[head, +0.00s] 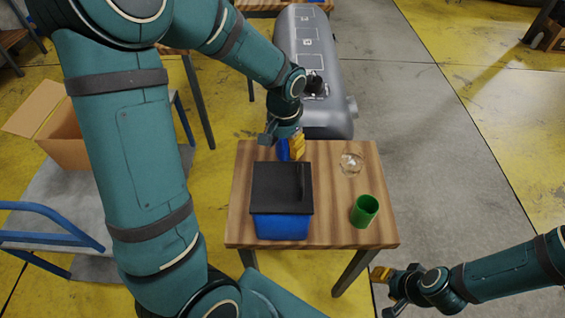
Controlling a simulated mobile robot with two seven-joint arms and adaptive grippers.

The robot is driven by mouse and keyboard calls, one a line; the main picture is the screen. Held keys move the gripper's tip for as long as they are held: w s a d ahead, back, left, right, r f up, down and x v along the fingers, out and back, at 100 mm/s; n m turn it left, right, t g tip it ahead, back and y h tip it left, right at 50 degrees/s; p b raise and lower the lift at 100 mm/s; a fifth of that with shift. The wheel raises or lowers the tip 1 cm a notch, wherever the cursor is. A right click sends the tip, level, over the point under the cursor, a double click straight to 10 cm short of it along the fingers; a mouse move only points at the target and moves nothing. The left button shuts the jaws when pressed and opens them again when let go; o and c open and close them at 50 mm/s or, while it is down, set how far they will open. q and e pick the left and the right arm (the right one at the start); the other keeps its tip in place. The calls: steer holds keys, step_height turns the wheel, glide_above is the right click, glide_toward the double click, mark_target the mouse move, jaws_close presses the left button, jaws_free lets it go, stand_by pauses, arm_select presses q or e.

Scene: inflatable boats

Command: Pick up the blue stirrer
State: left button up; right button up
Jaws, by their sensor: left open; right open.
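A small blue piece (283,151), possibly the blue stirrer, shows at the table's far edge, behind the black-lidded box. Most of it is hidden, and I cannot make out its full shape. My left gripper (283,144) is open and reaches down around this spot, with the blue piece between its dark finger and its yellow finger. I cannot tell whether they touch it. My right gripper (386,291) is open and empty, low off the table's front right corner.
The wooden table (335,232) holds a blue box (281,227) with a black lid (275,190), a green cup (364,213) and a clear glass (351,163). A grey inflatable boat tube (318,60) lies behind. A cardboard box (62,140) sits at left.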

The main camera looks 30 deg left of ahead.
mark_target(283, 154)
arm_select(q)
steer(key=f, duration=0.3)
steer(key=f+b, duration=0.1)
steer(key=shift+w+a+f, duration=0.2)
steer(key=shift+a, duration=0.05)
jaws_close()
